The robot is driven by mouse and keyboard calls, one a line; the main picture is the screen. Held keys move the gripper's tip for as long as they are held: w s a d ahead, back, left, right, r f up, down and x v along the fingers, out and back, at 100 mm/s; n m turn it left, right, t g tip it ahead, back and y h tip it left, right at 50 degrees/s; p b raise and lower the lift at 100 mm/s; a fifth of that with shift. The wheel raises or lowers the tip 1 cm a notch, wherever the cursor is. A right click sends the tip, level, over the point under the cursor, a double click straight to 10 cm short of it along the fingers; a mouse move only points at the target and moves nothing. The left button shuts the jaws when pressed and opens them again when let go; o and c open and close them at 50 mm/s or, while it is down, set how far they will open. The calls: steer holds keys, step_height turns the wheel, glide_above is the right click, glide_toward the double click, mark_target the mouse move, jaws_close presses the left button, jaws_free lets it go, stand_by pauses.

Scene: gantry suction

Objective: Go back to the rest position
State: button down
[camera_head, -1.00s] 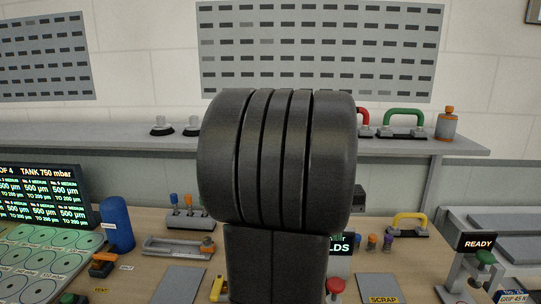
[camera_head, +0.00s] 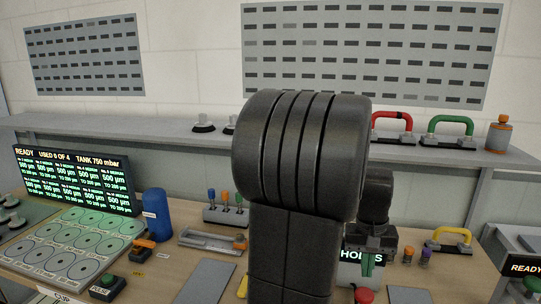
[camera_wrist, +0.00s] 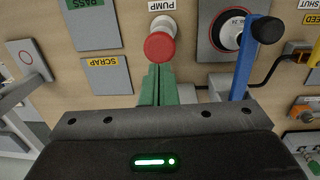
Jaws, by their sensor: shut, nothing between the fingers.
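My gripper (camera_head: 368,266) shows in the head view just right of my large black arm, in front of a sign that reads partly "HOLDS". Its green fingers point down over the bench. In the wrist view the green fingers (camera_wrist: 156,86) are together with nothing between them. Their tips appear near the red round-topped button (camera_wrist: 159,46) under the "PUMP" label; I cannot tell whether they touch it. My arm hides the middle of the bench in the head view.
A blue lever (camera_wrist: 243,62) with a black knob stands right of the fingers. A blue cylinder (camera_head: 157,215), a grey tray (camera_head: 210,242) and a disc rack (camera_head: 75,250) are left of my arm. A shelf (camera_head: 150,126) with red and green handles crosses behind.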

steer(key=shift+w+a+r, duration=0.1)
steer(key=shift+r, duration=1)
steer(key=shift+a+r, duration=0.1)
steer(key=shift+r, duration=0.95)
steer(key=shift+a, duration=0.1)
